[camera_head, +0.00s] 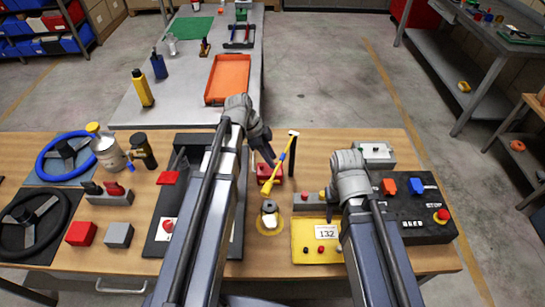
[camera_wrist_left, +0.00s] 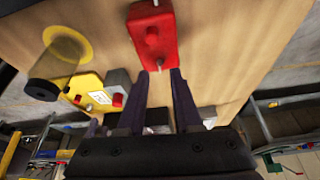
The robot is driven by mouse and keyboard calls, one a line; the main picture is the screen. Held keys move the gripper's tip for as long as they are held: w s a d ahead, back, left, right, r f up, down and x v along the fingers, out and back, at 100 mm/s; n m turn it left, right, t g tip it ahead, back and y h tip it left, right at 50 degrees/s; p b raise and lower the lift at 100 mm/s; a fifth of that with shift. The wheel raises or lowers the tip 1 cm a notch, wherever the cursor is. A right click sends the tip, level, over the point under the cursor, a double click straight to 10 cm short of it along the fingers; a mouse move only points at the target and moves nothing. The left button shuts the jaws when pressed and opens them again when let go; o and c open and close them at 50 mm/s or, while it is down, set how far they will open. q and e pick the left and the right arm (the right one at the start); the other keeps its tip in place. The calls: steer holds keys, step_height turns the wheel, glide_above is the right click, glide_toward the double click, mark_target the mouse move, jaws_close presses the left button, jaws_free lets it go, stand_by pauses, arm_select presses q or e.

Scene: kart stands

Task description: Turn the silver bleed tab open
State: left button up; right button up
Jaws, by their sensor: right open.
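A red block (camera_wrist_left: 152,35) sits on the wooden bench in the left wrist view, with a small silver tab (camera_wrist_left: 159,63) at its near end. The red block also shows in the head view (camera_head: 270,172), partly behind my left gripper; the tab is too small to make out there. My left gripper (camera_wrist_left: 159,82) is open, its two dark fingers apart on either side of the tab's line, with nothing seen between them. In the head view my left gripper (camera_head: 269,157) is just over the red block. My right gripper (camera_head: 333,196) is low over the bench at right, its fingers mostly hidden by the wrist.
A capped cylinder (camera_head: 269,207) stands on a yellow disc nearby. A yellow box (camera_head: 317,241) and a black switch panel (camera_head: 415,208) lie near my right arm. Steering wheels and bottles crowd the left.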

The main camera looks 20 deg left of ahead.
arm_select(q)
steer(key=p+v, duration=0.3)
steer(key=v, duration=0.1)
steer(key=shift+r, duration=0.2)
steer(key=shift+a+r+p, duration=0.3)
steer(key=shift+r+p, duration=0.2)
steer(key=shift+p, duration=0.15)
